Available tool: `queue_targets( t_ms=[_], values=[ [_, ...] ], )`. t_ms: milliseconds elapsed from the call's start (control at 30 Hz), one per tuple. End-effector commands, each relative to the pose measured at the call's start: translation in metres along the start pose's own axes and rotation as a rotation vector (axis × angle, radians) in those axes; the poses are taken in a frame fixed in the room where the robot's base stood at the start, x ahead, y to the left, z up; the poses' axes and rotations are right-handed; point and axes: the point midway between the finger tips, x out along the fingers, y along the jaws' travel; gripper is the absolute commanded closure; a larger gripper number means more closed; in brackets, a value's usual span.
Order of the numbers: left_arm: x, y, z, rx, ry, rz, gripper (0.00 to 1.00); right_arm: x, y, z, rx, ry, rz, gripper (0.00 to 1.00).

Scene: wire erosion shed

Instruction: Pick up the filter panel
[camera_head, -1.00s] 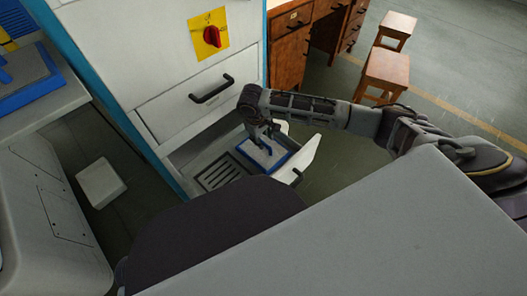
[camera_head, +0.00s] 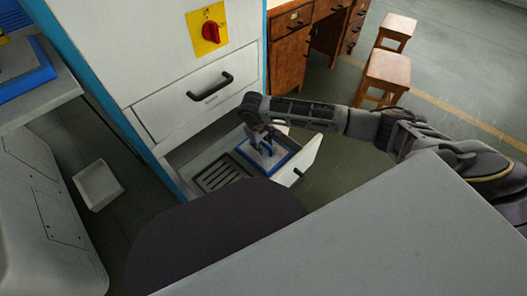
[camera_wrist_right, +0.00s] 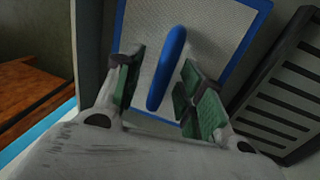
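The filter panel is a white mesh plate with a blue frame and a blue bar handle. It lies in the open lower drawer in the head view (camera_head: 283,160) and fills the upper middle of the right wrist view (camera_wrist_right: 205,50). My right gripper (camera_head: 264,146) reaches down over the panel. In the wrist view the right gripper (camera_wrist_right: 160,82) is open, with one finger on each side of the blue handle (camera_wrist_right: 167,65). I see gaps between the fingers and the handle. My left gripper is not in view.
The open drawer (camera_head: 310,160) has a slotted grate (camera_head: 217,174) beside the panel. Above it is a closed drawer with a black handle (camera_head: 210,87). A similar blue-framed item (camera_head: 27,75) sits on a ledge at left. A white bin (camera_head: 97,184) stands on the floor. Wooden stools (camera_head: 388,68) stand farther back.

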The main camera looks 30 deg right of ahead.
Motion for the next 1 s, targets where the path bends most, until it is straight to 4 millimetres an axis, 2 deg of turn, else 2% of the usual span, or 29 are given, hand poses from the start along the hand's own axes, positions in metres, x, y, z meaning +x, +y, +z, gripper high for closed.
queue_targets(
  t_ms=[100, 400, 1000],
  values=[
    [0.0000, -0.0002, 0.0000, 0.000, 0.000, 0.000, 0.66, 0.0000, 0.0001, 0.0001, 0.000, 0.000, 0.000, 0.61],
    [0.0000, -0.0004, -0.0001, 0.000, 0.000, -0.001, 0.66, 0.0001, 0.0001, 0.0001, 0.000, 0.000, 0.000, 1.00],
    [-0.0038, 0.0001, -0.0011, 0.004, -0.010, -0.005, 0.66, -0.0068, 0.0016, -0.0002, 0.001, 0.000, 0.000, 1.00]
  ],
)
